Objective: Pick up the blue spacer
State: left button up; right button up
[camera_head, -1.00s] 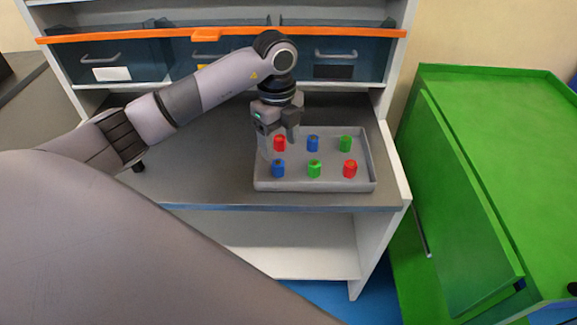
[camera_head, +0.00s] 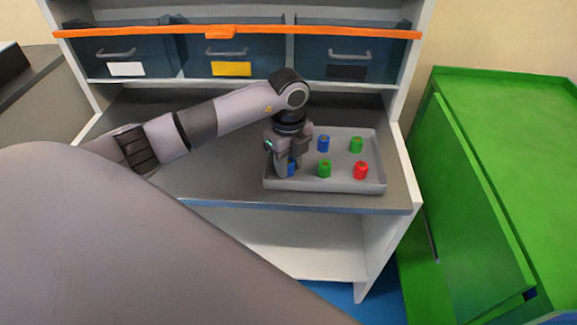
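A grey tray (camera_head: 377,178) on the workbench holds small blue, green and red spacers. My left gripper (camera_head: 289,170) points down into the tray's front left corner. Its fingers are around a blue spacer (camera_head: 291,169), which shows only partly between them. I cannot tell whether the fingers press on it or stand a little apart from it. Another blue spacer (camera_head: 324,143) stands upright in the back row, right of the gripper. The back left of the tray is hidden behind the gripper. My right gripper is not in view.
Green spacers (camera_head: 356,145) (camera_head: 324,169) and a red spacer (camera_head: 361,170) stand close by in the tray. Drawers (camera_head: 236,55) under an orange rail (camera_head: 150,31) line the back. A green cabinet (camera_head: 500,150) stands to the right. The bench (camera_head: 225,165) left of the tray is clear.

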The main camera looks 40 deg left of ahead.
pick_arm(q)
jog(key=shift+c, duration=0.7)
